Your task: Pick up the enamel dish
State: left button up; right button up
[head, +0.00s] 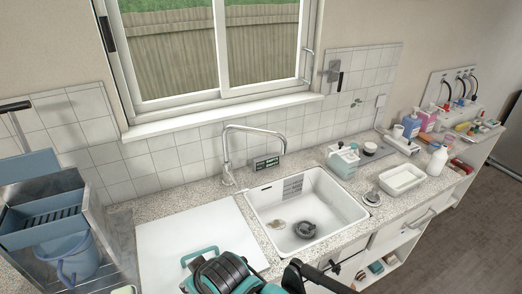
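A white rectangular dish (402,180), which looks like the enamel dish, stands upright on the speckled counter to the right of the sink. It looks empty, and nothing touches it from above. Teal and black parts of my arms show at the bottom middle, in front of the sink. Black parts (322,277) at their right end look like my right gripper; they are well short of the dish, below and left of it. Their fingers are not clear enough to tell open from shut. I cannot make out my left gripper.
The white sink (348,208) holds a dark round item (305,230) and a small pale item (277,224). A teal and white box (343,161) stands behind and left of the dish. A white bottle (437,160) stands to its right. A tall faucet (228,150) rises behind the sink.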

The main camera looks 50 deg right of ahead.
aim_at(396, 181)
jog(key=z, duration=2.85)
